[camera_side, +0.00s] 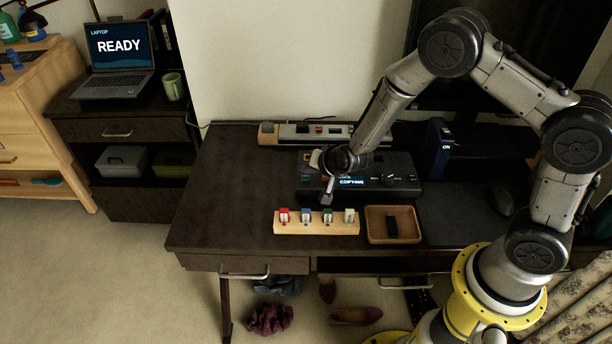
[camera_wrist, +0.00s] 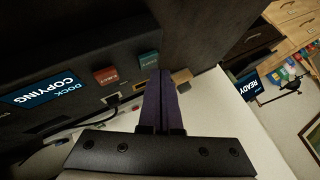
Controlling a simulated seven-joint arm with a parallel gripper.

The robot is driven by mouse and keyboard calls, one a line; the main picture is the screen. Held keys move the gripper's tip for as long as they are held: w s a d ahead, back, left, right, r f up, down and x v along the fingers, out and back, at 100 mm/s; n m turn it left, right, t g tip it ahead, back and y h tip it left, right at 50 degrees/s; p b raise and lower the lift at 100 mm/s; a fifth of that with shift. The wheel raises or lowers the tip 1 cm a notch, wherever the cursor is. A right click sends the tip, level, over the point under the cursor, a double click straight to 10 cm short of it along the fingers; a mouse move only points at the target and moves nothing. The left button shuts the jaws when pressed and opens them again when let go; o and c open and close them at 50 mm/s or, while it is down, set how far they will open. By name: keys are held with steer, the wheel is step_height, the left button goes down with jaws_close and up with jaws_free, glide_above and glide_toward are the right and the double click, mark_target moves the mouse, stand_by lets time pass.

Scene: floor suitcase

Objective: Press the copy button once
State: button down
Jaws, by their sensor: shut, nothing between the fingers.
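The black dock (camera_side: 400,172) stands on the dark desk, and its screen (camera_side: 352,181) reads "COPYING". In the wrist view the screen (camera_wrist: 45,92) reads "DOCK COPYING". A red button (camera_wrist: 106,76) and a green button (camera_wrist: 148,60) sit beside it on the same face; their small labels are hard to read. My gripper (camera_side: 327,198) is shut and empty at the dock's front left. In the wrist view its fingertips (camera_wrist: 160,76) are close to the green button; I cannot tell whether they touch it. My gripper hides part of the dock's left front in the side view.
A wooden block (camera_side: 315,228) with several coloured drives stands in front of the dock. A wooden tray (camera_side: 374,236) holding a dark item is right of it. A grey device (camera_side: 295,131) lies behind the dock. A laptop (camera_side: 115,85) reads "READY" at left. The desk's left side is clear.

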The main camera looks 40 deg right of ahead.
mark_target(308, 179)
steer(key=shift+r, duration=0.3)
steer(key=shift+r, duration=2.45)
